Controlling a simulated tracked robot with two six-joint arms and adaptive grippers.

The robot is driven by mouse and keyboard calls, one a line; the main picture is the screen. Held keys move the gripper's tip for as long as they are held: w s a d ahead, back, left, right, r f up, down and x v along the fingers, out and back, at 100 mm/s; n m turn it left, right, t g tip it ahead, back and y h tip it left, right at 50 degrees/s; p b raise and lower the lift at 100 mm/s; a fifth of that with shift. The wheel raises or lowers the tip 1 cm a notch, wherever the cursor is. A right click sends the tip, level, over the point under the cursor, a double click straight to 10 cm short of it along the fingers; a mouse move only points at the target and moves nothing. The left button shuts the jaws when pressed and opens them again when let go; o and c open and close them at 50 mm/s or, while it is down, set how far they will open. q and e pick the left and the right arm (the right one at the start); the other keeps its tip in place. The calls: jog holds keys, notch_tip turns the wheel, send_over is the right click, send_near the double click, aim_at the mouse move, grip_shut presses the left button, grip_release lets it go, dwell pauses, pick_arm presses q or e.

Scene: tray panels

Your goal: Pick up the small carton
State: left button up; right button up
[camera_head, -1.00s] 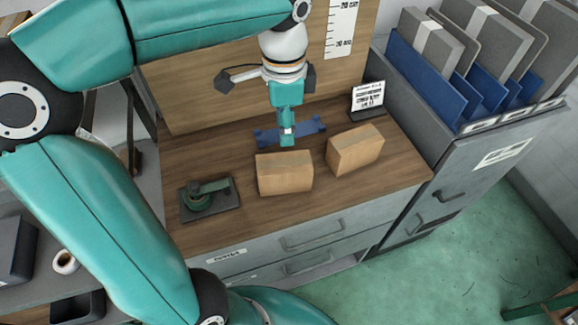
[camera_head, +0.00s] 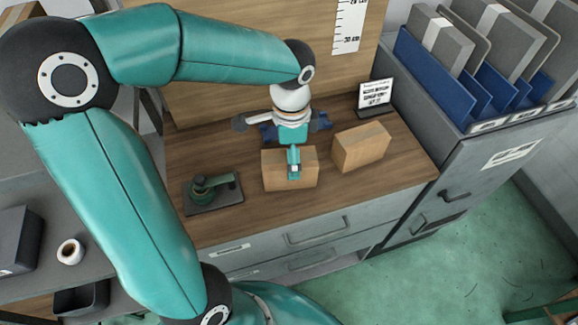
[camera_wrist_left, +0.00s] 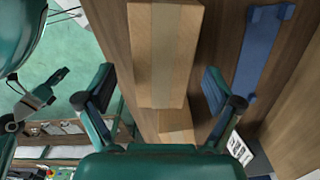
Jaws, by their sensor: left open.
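Two brown cartons stand on the wooden counter. The left carton (camera_head: 275,180) is below my left gripper (camera_head: 293,166); the right carton (camera_head: 361,147) stands a little apart. They look close in size, so I cannot tell which is the small one. In the left wrist view, one carton (camera_wrist_left: 165,50) lies between the spread fingers of the open left gripper (camera_wrist_left: 156,92), with room on both sides. The other carton (camera_wrist_left: 176,122) shows beyond it. What appears to be my right gripper (camera_wrist_left: 38,98) hangs over the green floor, its jaws unclear.
A blue holder (camera_head: 320,122) lies behind the cartons, partly hidden; it also shows in the left wrist view (camera_wrist_left: 258,50). A tape dispenser-like tool (camera_head: 213,192) sits at left on the counter. A sign (camera_head: 375,96) and a file cabinet (camera_head: 455,165) stand at right.

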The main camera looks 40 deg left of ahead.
pick_arm(q)
jog(key=shift+a+f+p, duration=0.15)
jog(key=shift+f+p, duration=0.2)
jog(key=shift+f, duration=2.85)
jog(key=c, duration=1.4)
jog(key=shift+o, duration=0.2)
jog(key=shift+r, duration=0.1)
